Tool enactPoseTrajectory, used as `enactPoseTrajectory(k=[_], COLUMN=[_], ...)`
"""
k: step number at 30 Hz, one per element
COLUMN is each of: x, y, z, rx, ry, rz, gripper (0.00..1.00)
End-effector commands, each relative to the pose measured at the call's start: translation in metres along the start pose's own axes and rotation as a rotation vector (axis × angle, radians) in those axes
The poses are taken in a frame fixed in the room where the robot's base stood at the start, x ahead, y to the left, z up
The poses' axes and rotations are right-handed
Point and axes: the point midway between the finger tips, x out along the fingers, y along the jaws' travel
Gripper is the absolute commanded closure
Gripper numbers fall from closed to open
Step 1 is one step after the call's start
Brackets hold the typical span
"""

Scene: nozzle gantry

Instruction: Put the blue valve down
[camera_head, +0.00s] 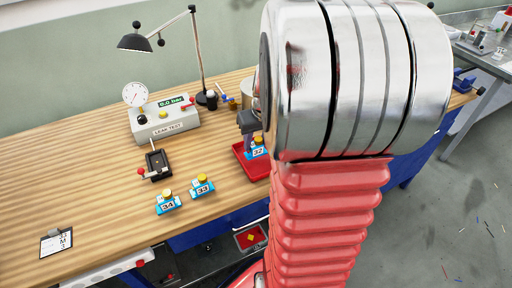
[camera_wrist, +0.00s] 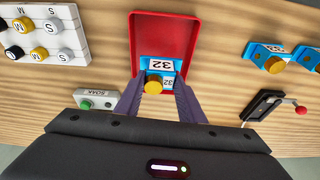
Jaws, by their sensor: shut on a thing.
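A blue valve with a yellow knob and the label 32 (camera_wrist: 155,70) is between the two fingers of my gripper (camera_wrist: 159,88). In the head view this valve (camera_head: 257,152) shows at the red tray (camera_head: 241,165), below my gripper (camera_head: 248,122). In the wrist view the red tray (camera_wrist: 165,30) lies behind the valve. I cannot tell whether the valve touches the tray floor or hangs just above it. My gripper is shut on the valve. Blue valves 33 (camera_head: 202,188) and 34 (camera_head: 168,203) stand on the wooden bench, left of the tray.
A black fixture with a red-ended lever (camera_head: 156,165) and the leak test box (camera_head: 165,122) stand further left. A lamp (camera_head: 203,95) is behind. In the wrist view, a white board with knobs (camera_wrist: 45,45) and a SOAK box (camera_wrist: 96,99) are left of the tray.

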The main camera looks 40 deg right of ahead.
Motion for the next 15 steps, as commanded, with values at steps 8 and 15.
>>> enactPoseTrajectory(k=[8, 15], x=[0.028, 0.028], y=[0.001, 0.001], z=[0.008, 0.008], rx=[0.000, 0.000], ry=[0.000, 0.001], rz=[0.000, 0.000], gripper=[0.93, 0.93])
